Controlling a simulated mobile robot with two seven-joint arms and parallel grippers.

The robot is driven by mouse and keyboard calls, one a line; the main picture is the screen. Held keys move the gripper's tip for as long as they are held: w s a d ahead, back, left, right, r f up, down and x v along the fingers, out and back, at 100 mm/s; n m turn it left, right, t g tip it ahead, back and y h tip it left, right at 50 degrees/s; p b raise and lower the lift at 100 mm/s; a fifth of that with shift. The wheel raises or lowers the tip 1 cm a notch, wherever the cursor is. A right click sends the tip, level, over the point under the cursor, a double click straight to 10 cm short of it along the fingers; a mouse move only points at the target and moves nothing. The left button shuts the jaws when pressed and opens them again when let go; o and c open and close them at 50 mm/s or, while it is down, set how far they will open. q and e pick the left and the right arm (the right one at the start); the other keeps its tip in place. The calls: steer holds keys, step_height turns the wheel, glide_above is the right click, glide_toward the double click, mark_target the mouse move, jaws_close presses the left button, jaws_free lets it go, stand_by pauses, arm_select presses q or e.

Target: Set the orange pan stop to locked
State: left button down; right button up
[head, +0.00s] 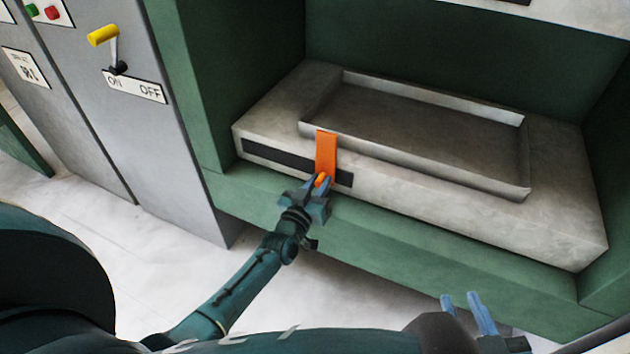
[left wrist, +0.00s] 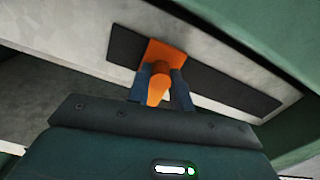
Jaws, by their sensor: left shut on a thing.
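The orange pan stop (head: 327,153) is an upright orange plate with a knob, on a dark slot strip (head: 270,154) on the front of a grey block. It sits toward the strip's right end in the head view and its top reaches the pan's front rim. My left gripper (head: 319,183) is shut on the stop's orange knob (left wrist: 157,88), which shows between the fingers in the left wrist view. My right gripper (head: 468,309) is at the bottom edge of the head view, away from the stop; its two blue fingers stand apart with nothing between them.
A shallow grey pan (head: 430,104) lies on the grey block (head: 560,225) inside a green press frame (head: 420,245). A grey cabinet (head: 160,150) on the left carries a yellow-handled lever (head: 104,36) above an ON/OFF plate (head: 134,86). Pale floor (head: 160,270) is open below the cabinet.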

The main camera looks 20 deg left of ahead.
arm_select(q)
steer(key=shift+d, duration=0.3)
steer(key=c, duration=1.3)
jaws_free()
steer(key=shift+o, duration=0.2)
steer(key=shift+s+a, duration=0.1)
